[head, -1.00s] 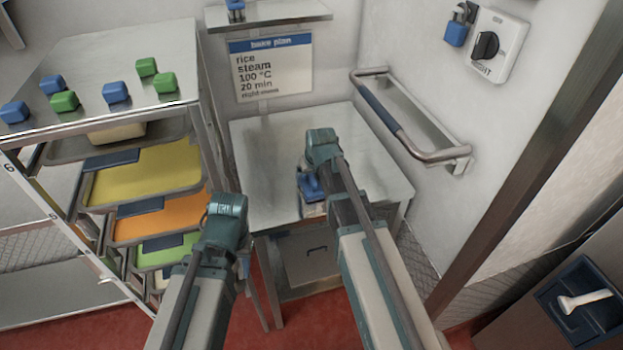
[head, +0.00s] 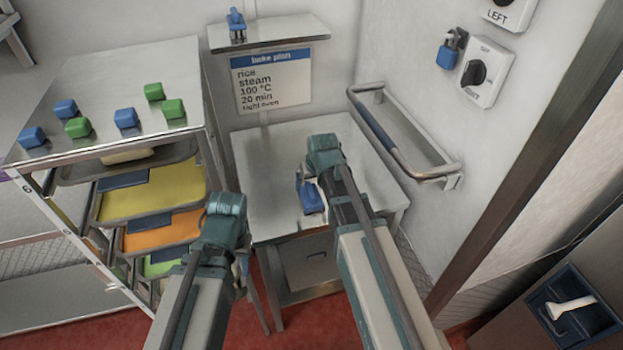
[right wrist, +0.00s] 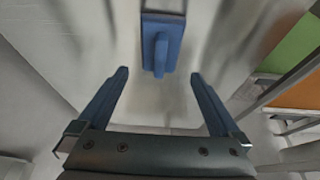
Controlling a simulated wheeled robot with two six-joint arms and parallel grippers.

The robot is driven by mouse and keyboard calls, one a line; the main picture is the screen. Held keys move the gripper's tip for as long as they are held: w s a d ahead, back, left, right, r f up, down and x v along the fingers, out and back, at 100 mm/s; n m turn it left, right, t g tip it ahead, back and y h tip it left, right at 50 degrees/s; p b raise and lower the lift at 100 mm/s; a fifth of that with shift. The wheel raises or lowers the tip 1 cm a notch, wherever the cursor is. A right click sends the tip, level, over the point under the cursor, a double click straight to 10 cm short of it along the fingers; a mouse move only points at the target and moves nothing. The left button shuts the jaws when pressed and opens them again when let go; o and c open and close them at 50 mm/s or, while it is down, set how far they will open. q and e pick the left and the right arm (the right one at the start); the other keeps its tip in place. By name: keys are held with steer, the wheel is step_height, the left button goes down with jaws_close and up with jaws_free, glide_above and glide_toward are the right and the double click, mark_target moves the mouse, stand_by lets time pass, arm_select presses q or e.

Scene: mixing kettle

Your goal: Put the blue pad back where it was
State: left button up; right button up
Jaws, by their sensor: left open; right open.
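A blue pad with a raised grip (head: 311,198) is at the front edge of the metal table (head: 262,165), beside my right gripper (head: 323,152). In the right wrist view the blue pad (right wrist: 161,42) lies ahead, its grip pointing between the open fingers, which do not touch it. My right gripper is open and empty. My left gripper (head: 226,205) is in front of the tray rack; its fingers are hard to make out, and nothing shows in it. Another blue piece with a grip (head: 236,25) stands on the wall shelf.
A rack (head: 185,72) at left carries several blue and green blocks on top and coloured trays below. A grab rail (head: 410,165), blue padlock (head: 447,57) and dial (head: 485,74) are on the right wall. A blue holder with a white tool (head: 574,307) is lower right.

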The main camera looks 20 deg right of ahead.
steer(key=p+v, duration=0.4)
steer(key=v, duration=0.2)
arm_select(q)
step_height(320, 180, up, 5)
steer(key=shift+r, duration=0.1)
arm_select(e)
steer(key=s+a+f+n+g, duration=0.1)
steer(key=s+a+g, duration=0.1)
steer(key=s+a, duration=0.4)
steer(key=s+a+f+n+g+h, duration=0.1)
steer(key=s+a+n+g, duration=0.1)
steer(key=s+a, duration=0.5)
steer(key=s, duration=0.6)
steer(key=shift+a+n+g, duration=0.15)
steer(key=shift+n+g, duration=0.15)
steer(key=shift+g, duration=0.1)
steer(key=shift+s+f, duration=0.1)
arm_select(q)
step_height(320, 180, down, 3)
steer(key=b, duration=0.3)
arm_select(e)
step_height(320, 180, down, 3)
steer(key=shift+r, duration=0.15)
